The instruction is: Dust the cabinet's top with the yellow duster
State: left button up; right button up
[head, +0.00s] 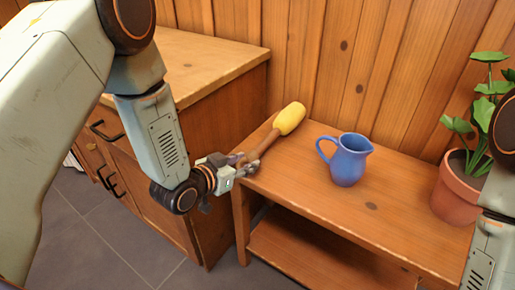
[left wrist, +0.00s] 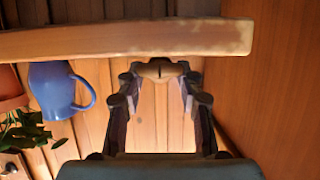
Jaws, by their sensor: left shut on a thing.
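The yellow duster has a yellow head (head: 290,118) and a brown wooden handle (head: 262,146). My left gripper (head: 240,166) is shut on the handle near its lower end, beside the left end of the low bench. The head points up and right, towards the plank wall; I cannot tell whether it touches the bench. In the left wrist view my left gripper (left wrist: 158,76) closes around the handle (left wrist: 158,69), seen nearly end-on; the yellow head is hidden there. The cabinet's top (head: 205,62) is on the left, partly hidden by my left arm. My right gripper is out of view.
The wooden bench (head: 310,207) stands right of the cabinet and carries a blue jug (head: 348,160) and a potted plant (head: 457,195). The jug also shows upside down in the left wrist view (left wrist: 55,88). The bench's left part is clear.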

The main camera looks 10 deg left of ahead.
pick_arm(q)
notch_tip(320, 180, up, 10)
jog(key=p, duration=0.4)
jog(key=s+r+m+g+h+p, duration=0.4)
jog(key=s+r+m+h, duration=0.1)
jog(key=s, duration=0.8)
jog(key=shift+a+r+m+h, duration=0.15)
jog(key=shift+a+m+h, duration=0.35)
jog(key=shift+m, duration=0.3)
jog(key=shift+g, duration=0.3)
